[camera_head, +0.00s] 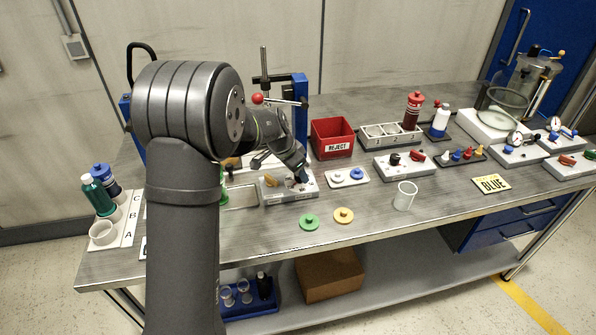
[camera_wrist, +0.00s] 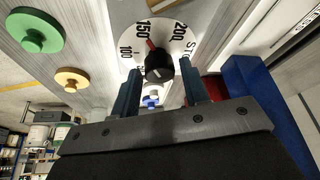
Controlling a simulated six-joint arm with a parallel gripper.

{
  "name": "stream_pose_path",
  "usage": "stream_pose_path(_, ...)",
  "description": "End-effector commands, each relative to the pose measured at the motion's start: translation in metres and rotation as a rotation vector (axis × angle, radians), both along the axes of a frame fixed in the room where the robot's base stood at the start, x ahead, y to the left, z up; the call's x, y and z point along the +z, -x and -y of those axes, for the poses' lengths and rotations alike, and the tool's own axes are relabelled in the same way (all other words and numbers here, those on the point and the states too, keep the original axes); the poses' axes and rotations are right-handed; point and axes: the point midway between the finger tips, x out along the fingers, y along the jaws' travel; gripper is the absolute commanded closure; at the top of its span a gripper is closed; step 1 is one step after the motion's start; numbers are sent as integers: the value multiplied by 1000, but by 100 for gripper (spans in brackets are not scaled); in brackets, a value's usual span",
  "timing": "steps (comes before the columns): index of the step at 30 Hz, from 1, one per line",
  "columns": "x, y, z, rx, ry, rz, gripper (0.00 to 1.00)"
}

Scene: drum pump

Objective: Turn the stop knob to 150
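The stop knob (camera_wrist: 158,66) is black and sits on a white round dial (camera_wrist: 176,46) marked 100, 150 and 200 in the wrist view. A red pointer mark (camera_wrist: 151,44) at the knob lies close to the 150, seemingly slightly on its 200 side. My gripper (camera_wrist: 160,67) is open, with one finger on each side of the knob and a visible gap to it on both sides. In the head view my gripper (camera_head: 303,178) is over the grey panel block (camera_head: 278,195), and the knob cannot be made out there.
A grey block with white and blue buttons (camera_head: 347,177) stands just right of the panel. Green (camera_head: 309,222) and yellow (camera_head: 344,215) discs lie in front. The red reject bin (camera_head: 332,139) stands behind, and a clear cup (camera_head: 405,196) to the right.

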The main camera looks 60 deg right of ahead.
Motion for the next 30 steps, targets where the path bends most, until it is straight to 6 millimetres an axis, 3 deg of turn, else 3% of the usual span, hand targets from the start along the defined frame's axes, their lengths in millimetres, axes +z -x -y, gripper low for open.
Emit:
stream_pose_path(10, 1, 0, 0, 0, 0, 0, 48)
stream_pose_path(14, 11, -2, -3, 1, 3, 1, 48)
stream_pose_path(30, 123, -20, -46, 2, 4, 1, 48)
